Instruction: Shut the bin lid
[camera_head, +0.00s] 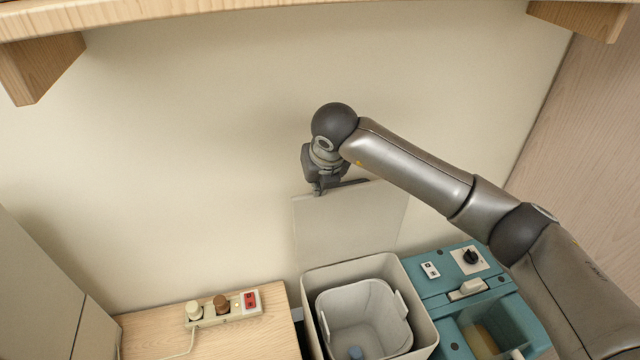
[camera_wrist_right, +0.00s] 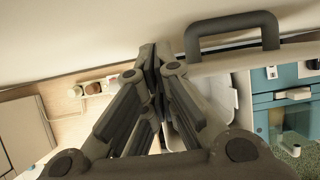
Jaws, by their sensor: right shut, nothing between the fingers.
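A dark grey handle (camera_wrist_right: 232,22) shows at the lid's edge in the right wrist view. My right gripper (camera_head: 318,190) is at the lid's top left corner. Its fingers (camera_wrist_right: 150,60) are shut and empty, left of the handle in the wrist view. I cannot tell whether they touch the lid. My left gripper is not in view.
A teal unit (camera_head: 425,290) with a knob (camera_head: 470,257) stands right of the bin. A wooden cabinet top (camera_head: 250,335) with a power strip (camera_head: 225,309) is on the left. A wooden shelf (camera_head: 200,8) overhangs above. The wall (camera_head: 200,180) is close behind.

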